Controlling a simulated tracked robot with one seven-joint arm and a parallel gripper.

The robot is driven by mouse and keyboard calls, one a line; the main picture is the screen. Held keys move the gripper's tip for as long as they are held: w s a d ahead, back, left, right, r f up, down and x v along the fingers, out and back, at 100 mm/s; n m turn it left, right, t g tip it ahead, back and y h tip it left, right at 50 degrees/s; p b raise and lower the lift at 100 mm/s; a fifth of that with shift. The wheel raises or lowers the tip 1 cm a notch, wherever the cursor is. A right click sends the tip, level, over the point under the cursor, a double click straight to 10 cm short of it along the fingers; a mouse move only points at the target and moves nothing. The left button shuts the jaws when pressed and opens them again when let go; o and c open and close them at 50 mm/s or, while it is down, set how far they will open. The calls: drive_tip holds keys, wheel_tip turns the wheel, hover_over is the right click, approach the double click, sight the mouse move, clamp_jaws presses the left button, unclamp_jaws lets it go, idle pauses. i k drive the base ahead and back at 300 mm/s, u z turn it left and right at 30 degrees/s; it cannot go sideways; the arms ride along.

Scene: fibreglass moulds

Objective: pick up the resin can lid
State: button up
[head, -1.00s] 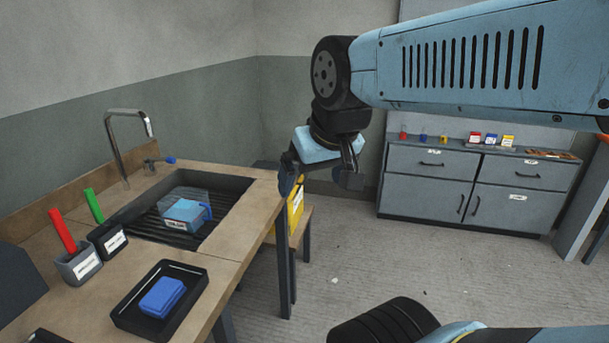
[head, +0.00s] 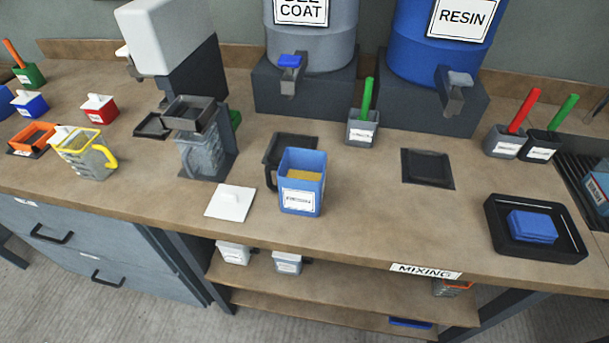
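A flat square white lid with a small knob (head: 231,203) lies on the wooden counter near its front edge. It is just left of a blue open can (head: 302,183) with a dark handle and a white label too small to read. The can stands upright without a cover, and something yellowish shows inside. I take the white lid to be the resin can lid, though no name shows on it. My gripper is not in the current head view.
A blue RESIN drum (head: 437,45) and a grey GEL COAT drum (head: 312,35) stand behind. A clear jug (head: 205,155) stands beyond the lid. A black tray (head: 538,251) with a blue block sits at right. Bare counter lies right of the can.

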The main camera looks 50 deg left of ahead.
sight(228, 202)
drive_tip(key=z, duration=0.9)
drive_tip(key=i, duration=0.15)
drive_tip(key=u, duration=3.15)
drive_tip(key=k, duration=0.9)
drive_tip(key=u, duration=0.25)
drive_tip(key=i, duration=0.9)
drive_tip(key=z, duration=0.1)
